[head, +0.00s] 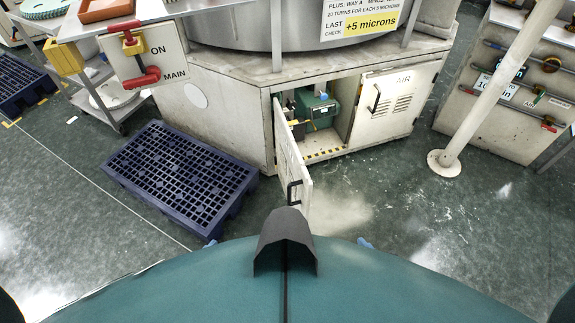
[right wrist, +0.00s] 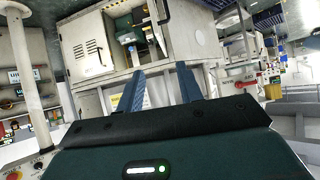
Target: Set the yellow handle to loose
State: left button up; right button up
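The open cabinet (head: 269,130) in the machine base holds a green unit (head: 318,106). A small yellow part (head: 309,126) shows low on this unit, partly in shadow; I cannot tell its setting. The green unit also shows in the right wrist view (right wrist: 124,23). My right gripper (right wrist: 160,80) is open and empty, its two blue fingers apart, away from the cabinet. In the head view only small blue tips show past my body's edge, one at left, likely my left gripper (head: 211,243). Whether that one is open is hidden.
The cabinet's left door (head: 290,170) stands open towards me; the right AIR door (head: 392,104) is closed. A blue pallet (head: 180,172) lies left of it. A MAIN switch panel (head: 145,55) with a red handle is upper left. A post (head: 490,95) stands right. Floor at right is clear.

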aim_at(290, 122)
jog(key=l+u, duration=0.15)
jog(key=u, duration=0.95)
jog(key=l+u, duration=0.3)
jog(key=k+l+u, duration=0.15)
jog(key=l+u, duration=0.15)
jog(key=k+l+u, duration=0.1)
jog(key=l+u, duration=0.2)
jog(key=k+l+u, duration=0.1)
jog(key=k+l, duration=0.15)
jog(key=l, duration=0.25)
jog(key=k+l+u, duration=0.1)
jog(key=k+l, duration=0.2)
jog(key=l, duration=0.15)
jog(key=i+l, duration=0.2)
jog(key=l, duration=0.2)
jog(key=i+l, duration=0.2)
jog(key=l, duration=0.2)
jog(key=i+l, duration=0.2)
jog(key=l, duration=0.2)
